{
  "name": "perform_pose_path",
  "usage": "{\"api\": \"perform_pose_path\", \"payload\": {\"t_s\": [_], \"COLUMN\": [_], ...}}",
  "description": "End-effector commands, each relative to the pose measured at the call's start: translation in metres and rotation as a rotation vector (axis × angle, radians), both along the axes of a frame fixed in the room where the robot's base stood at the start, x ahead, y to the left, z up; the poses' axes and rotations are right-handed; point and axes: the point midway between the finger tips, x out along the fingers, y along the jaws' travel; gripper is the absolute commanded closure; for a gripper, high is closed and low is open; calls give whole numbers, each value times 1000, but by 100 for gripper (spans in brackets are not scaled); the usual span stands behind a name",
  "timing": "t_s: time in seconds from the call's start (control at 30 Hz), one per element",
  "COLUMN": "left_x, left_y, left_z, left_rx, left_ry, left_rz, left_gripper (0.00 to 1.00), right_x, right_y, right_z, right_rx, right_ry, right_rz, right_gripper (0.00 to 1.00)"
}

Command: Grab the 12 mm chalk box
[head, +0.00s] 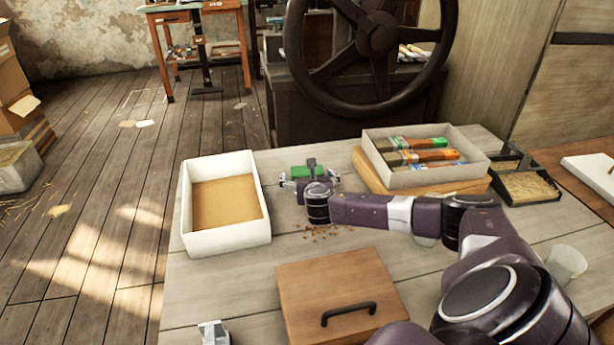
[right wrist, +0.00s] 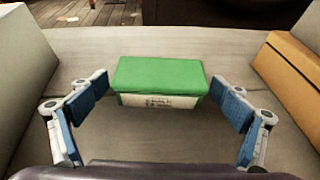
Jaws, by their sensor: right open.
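A small box with a green lid and a white, printed front (right wrist: 160,85) lies on the table between the fingers of my right gripper (right wrist: 160,108) in the right wrist view. The fingers are open, one on each side, with a gap on both sides of the box. The print is too small to read. In the head view the green lid (head: 308,171) shows just beyond my right gripper (head: 309,183), partly hidden by it. My left gripper is not in view.
A white tray with a tan bottom (head: 255,240) stands to the left. A wooden lid with a black handle (head: 335,282) lies in front. Small brown crumbs (head: 322,232) lie near the gripper.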

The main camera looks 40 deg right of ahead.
Motion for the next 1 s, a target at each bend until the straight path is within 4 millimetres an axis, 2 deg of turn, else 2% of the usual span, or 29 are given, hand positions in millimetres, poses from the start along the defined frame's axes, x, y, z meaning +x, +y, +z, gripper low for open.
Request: {"api": "perform_pose_path", "payload": {"t_s": [0.07,0.5,0.9,0.97,1.0], "left_x": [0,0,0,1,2], "left_y": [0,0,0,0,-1], "left_z": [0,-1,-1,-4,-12], "left_rx": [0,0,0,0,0], "left_ry": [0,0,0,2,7], "left_rz": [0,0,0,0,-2], "left_gripper": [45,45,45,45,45], "right_x": [0,0,0,0,0], "right_y": [0,0,-1,-1,-1], "right_z": [0,1,7,11,14], "right_rx": [0,0,-1,0,-1], "right_ry": [0,-1,-2,-2,-3], "right_rz": [0,-1,-1,-2,-2], "right_gripper": [8,54,55,55,55]}}
